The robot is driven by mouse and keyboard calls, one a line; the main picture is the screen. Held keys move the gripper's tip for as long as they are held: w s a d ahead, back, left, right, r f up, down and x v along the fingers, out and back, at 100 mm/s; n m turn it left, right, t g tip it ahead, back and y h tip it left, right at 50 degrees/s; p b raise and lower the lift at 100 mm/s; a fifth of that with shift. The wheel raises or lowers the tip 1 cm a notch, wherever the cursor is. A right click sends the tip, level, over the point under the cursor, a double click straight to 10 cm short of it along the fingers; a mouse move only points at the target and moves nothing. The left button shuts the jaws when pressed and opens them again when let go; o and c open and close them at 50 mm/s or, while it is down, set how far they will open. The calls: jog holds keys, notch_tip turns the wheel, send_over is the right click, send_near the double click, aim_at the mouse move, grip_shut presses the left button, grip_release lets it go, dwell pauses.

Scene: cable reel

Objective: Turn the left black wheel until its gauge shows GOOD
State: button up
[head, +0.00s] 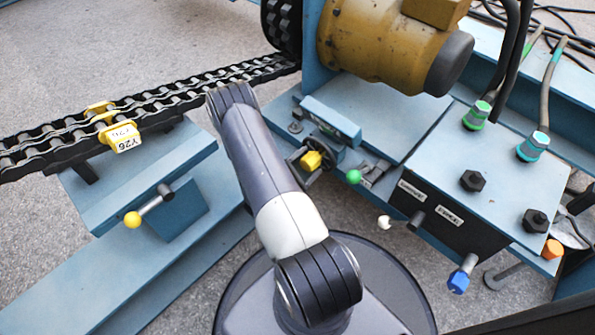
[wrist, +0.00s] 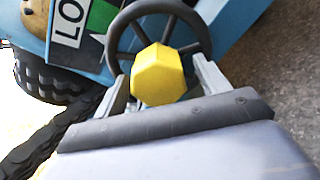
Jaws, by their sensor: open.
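A black handwheel (wrist: 113,39) with a yellow faceted hub (wrist: 158,75) fills the top middle of the wrist view. In the head view the wheel (head: 325,148) and its yellow hub (head: 311,160) sit on the blue machine, right of my arm. My gripper (wrist: 162,88) is open, with one finger on each side of the yellow hub; I cannot tell whether they touch it.
A chain (head: 180,98) with a yellow tag runs at the left. A yellow-ball lever (head: 150,205) is below it. Right of the wheel are a green ball (head: 354,177) and a control box (head: 480,170) with knobs and cables. A yellow motor (head: 385,45) stands behind.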

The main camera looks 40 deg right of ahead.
jog(key=a+p, duration=0.2)
jog(key=a, duration=0.8)
jog(key=shift+s, duration=0.4)
dwell(0.8)
jog(key=shift+w+d+b, duration=0.15)
jog(key=shift+d+b, duration=0.25)
jog(key=shift+d, duration=1.4)
jog(key=shift+w+d+b, duration=0.15)
jog(key=shift+d+b, duration=0.25)
jog(key=shift+d, duration=1.35)
jog(key=shift+w+d+b, duration=0.15)
jog(key=shift+d+b, duration=0.25)
jog(key=shift+d, duration=1.4)
jog(key=shift+a, duration=0.2)
